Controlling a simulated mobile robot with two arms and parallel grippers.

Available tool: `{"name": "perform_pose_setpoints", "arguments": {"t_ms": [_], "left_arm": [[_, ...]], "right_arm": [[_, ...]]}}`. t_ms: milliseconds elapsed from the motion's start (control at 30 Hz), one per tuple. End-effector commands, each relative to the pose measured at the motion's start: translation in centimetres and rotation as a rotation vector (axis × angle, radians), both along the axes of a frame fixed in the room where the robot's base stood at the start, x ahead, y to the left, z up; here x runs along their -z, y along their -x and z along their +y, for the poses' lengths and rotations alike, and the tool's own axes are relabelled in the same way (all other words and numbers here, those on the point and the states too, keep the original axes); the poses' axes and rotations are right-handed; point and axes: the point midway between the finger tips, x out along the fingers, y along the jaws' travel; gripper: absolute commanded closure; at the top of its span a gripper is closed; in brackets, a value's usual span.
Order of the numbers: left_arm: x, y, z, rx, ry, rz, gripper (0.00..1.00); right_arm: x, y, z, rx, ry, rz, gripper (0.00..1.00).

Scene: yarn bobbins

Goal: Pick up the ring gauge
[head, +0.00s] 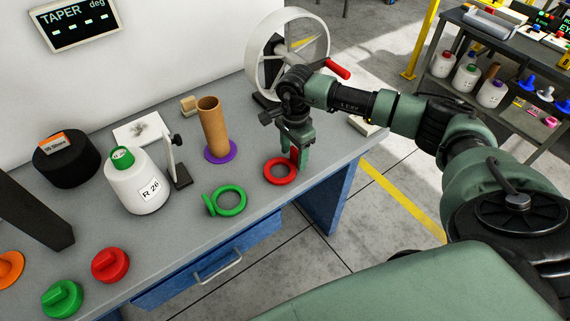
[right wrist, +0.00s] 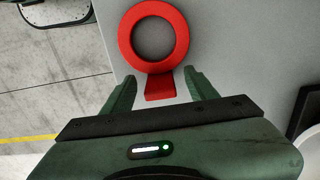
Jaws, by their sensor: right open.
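A red ring gauge (head: 269,177) with a short tab lies flat on the grey bench near its right end. It also shows in the right wrist view (right wrist: 182,38), with its tab towards me. A green ring (head: 231,212) with a tab lies to its left. My right gripper (head: 298,160) points down at the tab side of the red ring. It is open and empty. In the right wrist view my fingers (right wrist: 158,78) are on either side of the red tab, apart from it. I cannot tell their exact height over the bench. My left gripper is not in view.
A brown tube (head: 213,128) stands on a purple disc (head: 220,152). A white bottle (head: 136,185), a black spool (head: 68,163), and red (head: 110,265) and green (head: 62,298) knobs stand further left. A white handwheel (head: 252,55) stands behind my right gripper. The bench's front edge is close.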

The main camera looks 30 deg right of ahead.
Motion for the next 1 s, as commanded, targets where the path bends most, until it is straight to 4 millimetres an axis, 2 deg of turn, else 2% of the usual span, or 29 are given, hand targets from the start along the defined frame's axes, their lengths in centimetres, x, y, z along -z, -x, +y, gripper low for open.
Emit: {"name": "perform_pose_setpoints", "arguments": {"t_ms": [33,233,667,867,1000], "left_arm": [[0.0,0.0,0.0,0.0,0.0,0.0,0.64],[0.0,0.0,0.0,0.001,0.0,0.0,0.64],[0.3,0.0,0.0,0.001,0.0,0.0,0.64],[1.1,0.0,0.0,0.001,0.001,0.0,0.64],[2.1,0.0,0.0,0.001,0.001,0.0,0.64]], "right_arm": [[0.0,0.0,0.0,0.0,0.0,0.0,0.45],[0.0,0.0,0.0,0.001,0.0,0.0,1.0],[-0.8,-0.1,0.0,0.002,-0.001,-0.002,1.0],[-3.7,-0.2,0.0,0.0,0.0,-0.005,1.0],[-7.4,-0.2,0.0,0.001,-0.001,-0.009,1.0]]}}
